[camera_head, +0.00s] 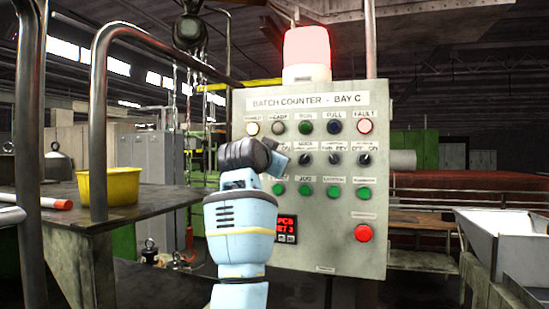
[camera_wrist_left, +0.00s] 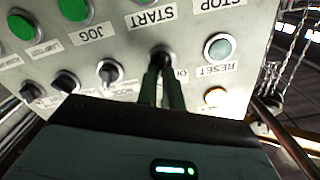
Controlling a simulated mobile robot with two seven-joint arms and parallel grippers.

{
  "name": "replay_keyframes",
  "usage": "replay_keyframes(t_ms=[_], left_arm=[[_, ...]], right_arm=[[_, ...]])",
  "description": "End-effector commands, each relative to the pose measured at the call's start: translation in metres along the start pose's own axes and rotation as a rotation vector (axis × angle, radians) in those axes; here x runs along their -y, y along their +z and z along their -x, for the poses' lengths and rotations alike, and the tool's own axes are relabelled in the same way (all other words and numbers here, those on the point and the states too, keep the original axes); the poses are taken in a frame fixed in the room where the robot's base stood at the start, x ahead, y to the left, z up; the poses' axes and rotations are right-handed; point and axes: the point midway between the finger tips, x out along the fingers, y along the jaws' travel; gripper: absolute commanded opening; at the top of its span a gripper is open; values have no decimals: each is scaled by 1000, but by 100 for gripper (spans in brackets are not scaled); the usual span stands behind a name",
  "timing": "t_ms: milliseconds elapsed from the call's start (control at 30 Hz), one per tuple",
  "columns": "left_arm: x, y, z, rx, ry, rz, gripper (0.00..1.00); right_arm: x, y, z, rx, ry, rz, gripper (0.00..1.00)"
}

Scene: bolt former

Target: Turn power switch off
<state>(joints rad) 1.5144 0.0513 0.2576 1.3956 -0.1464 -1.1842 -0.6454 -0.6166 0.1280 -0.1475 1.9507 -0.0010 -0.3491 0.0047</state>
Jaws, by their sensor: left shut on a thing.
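The grey control panel (camera_head: 325,250), marked "BATCH COUNTER - BAY C", faces me in the head view. My left gripper (camera_head: 281,162) reaches to the left part of its row of rotary switches and covers the one there. In the left wrist view, where the panel appears upside down, the two dark fingers of my left gripper (camera_wrist_left: 163,75) are shut on a black switch knob (camera_wrist_left: 162,55). A partly hidden label with "ON" (camera_wrist_left: 182,75) sits beside it. The fingers hide most of the knob, so its exact angle is unclear. My right gripper is not in view.
Other black switches (camera_head: 334,159) are close to the right, with green buttons (camera_head: 333,191) below and lamps above. A red button (camera_head: 363,233) is lower right. A lit red beacon (camera_head: 307,50) tops the panel. A metal table with a yellow bin (camera_head: 105,187) stands left.

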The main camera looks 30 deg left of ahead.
Motion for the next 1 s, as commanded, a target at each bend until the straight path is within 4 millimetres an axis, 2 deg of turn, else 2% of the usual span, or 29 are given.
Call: replay_keyframes(t_ms=[1000], left_arm=[[5, 3, 0, 1, 1, 842, 0]], right_arm=[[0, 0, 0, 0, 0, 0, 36]])
